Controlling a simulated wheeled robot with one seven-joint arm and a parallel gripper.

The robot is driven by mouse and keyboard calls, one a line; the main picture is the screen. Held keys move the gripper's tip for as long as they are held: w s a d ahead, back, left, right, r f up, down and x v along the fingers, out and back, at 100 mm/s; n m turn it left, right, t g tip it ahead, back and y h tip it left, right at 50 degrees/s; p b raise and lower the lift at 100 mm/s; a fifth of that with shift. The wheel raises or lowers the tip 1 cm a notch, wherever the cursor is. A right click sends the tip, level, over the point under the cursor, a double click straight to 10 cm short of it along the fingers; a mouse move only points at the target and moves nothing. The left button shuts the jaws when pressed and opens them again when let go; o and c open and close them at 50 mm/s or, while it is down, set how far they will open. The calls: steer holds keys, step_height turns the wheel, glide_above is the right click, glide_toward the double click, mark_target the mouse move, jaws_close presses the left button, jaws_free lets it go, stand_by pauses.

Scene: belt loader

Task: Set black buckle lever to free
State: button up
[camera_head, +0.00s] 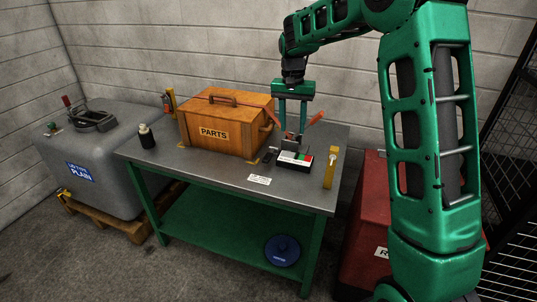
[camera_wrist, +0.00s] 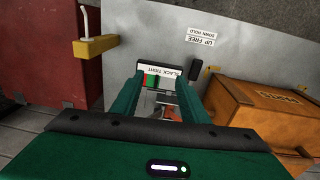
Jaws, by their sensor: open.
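A small dark block (camera_head: 293,163) with a white label and red and green patches sits on the table. In the wrist view its label (camera_wrist: 158,70) reads "BLACK TIGHT". I cannot tell which part is the black buckle lever; my fingers hide some of the block. Contact cannot be told.
A wooden PARTS box (camera_head: 222,125) stands close to the left. A yellow post (camera_head: 330,167) stands at the table's right end. A card (camera_wrist: 200,36) reads "UP FREE, DOWN HOLD". A small black piece (camera_wrist: 207,73) lies beside the block. A red cabinet (camera_head: 366,210) is right of the table.

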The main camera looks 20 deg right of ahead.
glide_above(267, 156)
step_height(267, 156, down, 5)
steer(key=shift+y, duration=0.3)
step_height(267, 156, down, 11)
steer(key=shift+s, duration=0.15)
steer(key=shift+c, duration=0.6)
